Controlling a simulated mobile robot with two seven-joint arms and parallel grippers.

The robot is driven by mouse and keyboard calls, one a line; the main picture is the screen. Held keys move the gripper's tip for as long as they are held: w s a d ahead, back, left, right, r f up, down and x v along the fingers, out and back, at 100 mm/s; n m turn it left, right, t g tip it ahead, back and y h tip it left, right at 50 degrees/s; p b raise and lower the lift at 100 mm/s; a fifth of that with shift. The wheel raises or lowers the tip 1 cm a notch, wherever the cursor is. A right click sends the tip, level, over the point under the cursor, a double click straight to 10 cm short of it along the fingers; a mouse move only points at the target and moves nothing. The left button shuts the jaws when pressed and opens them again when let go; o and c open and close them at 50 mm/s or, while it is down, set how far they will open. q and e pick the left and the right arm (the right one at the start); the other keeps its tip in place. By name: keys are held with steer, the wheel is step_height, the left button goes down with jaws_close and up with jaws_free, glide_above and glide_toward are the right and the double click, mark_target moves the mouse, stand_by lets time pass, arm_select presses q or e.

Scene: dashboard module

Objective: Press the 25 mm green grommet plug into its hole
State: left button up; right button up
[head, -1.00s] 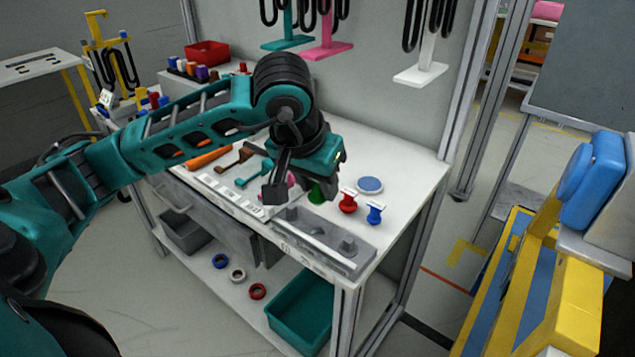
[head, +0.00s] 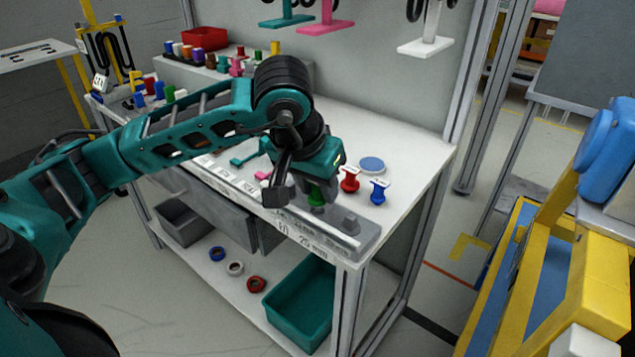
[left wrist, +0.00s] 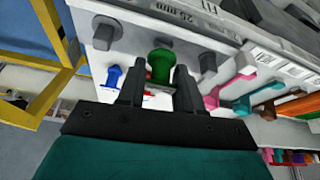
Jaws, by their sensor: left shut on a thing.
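The green grommet plug (head: 316,197) is held in my left gripper (head: 297,196), over the grey fixture (head: 362,240) at the table's front edge. In the left wrist view the green plug (left wrist: 160,66) sits between the two dark fingers of the left gripper (left wrist: 159,88), which are shut on it. The fixture carries grey posts, one on each side of the plug in that view, and a "25 mm" label (left wrist: 178,17). The hole is hidden, and I cannot tell whether the plug touches the fixture. My right gripper is not in view.
A red plug (head: 349,180), a blue plug (head: 379,191) and a blue disc (head: 372,164) stand on the white table right of the gripper. A teal bin (head: 300,305) and several rings lie on the shelf below. A yellow and blue structure (head: 560,270) stands at right.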

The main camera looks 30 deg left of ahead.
arm_select(q)
steer(key=shift+b, duration=0.6)
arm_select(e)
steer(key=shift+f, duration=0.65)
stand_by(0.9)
arm_select(q)
steer(key=shift+f, duration=0.2)
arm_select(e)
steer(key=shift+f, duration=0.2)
arm_select(q)
steer(key=shift+f+b, duration=0.3)
steer(key=shift+b, duration=0.2)
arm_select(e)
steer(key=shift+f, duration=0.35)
arm_select(q)
steer(key=shift+f+b, duration=0.7)
steer(key=shift+f, duration=0.05)
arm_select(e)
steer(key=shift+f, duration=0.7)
arm_select(q)
steer(key=o, duration=1)
steer(key=shift+r, duration=0.1)
arm_select(e)
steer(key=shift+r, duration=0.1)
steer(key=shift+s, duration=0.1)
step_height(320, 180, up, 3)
steer(key=p, duration=0.3)
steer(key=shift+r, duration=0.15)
arm_select(q)
steer(key=v, duration=1.3)
